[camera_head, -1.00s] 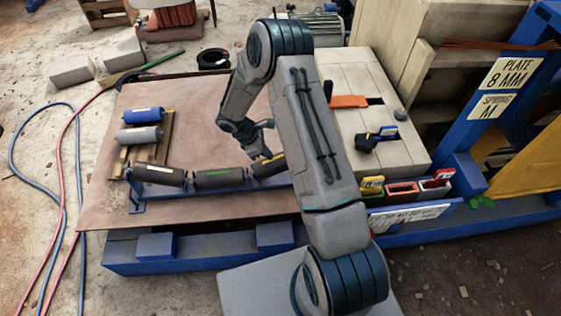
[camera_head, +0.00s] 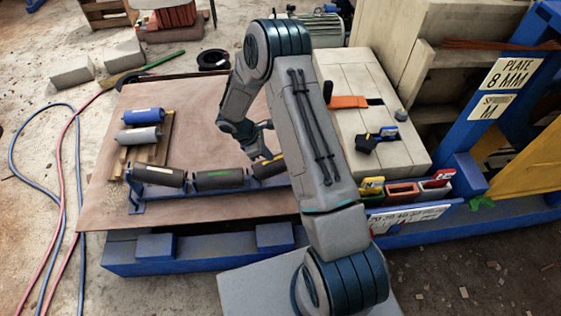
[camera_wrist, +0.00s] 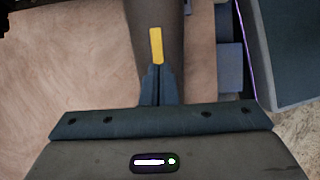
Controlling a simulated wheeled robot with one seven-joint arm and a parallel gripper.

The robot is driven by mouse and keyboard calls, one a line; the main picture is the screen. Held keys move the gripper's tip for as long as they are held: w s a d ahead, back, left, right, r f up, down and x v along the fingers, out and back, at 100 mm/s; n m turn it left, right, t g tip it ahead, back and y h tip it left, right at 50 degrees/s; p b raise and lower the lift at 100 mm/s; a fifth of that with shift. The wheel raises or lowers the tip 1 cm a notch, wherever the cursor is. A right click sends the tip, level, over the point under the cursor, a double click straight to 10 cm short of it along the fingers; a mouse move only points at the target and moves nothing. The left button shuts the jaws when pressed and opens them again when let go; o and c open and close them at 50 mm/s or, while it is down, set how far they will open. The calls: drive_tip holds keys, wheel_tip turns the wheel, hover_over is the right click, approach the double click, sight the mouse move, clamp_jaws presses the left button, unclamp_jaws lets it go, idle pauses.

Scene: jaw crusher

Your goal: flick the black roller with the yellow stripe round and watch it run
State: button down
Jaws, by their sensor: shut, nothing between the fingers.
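The black roller with the yellow stripe (camera_head: 266,170) is the right one of three dark rollers on a blue frame (camera_head: 205,196). My arm hides its right end. In the wrist view the roller (camera_wrist: 155,12) runs down from the top edge, with its yellow stripe (camera_wrist: 156,45) facing the camera. My gripper (camera_head: 262,154) is just above the roller in the head view. In the wrist view my gripper (camera_wrist: 156,72) is shut and empty, its tips at the lower end of the stripe. I cannot tell whether they touch the roller.
The middle roller (camera_head: 219,182) has a green stripe, and the left roller (camera_head: 160,176) stands beside it. A blue roller (camera_head: 143,115) and a grey roller (camera_head: 140,136) lie on wood at the left. The brown sheet (camera_head: 205,115) behind the frame is largely clear.

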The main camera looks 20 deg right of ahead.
drive_tip(key=s+f+b, duration=0.1)
drive_tip(key=s+b, duration=0.1)
drive_tip(key=s, duration=0.4)
drive_tip(key=shift+a+f, duration=0.2)
drive_tip(key=shift+a, duration=0.05)
idle(0.3)
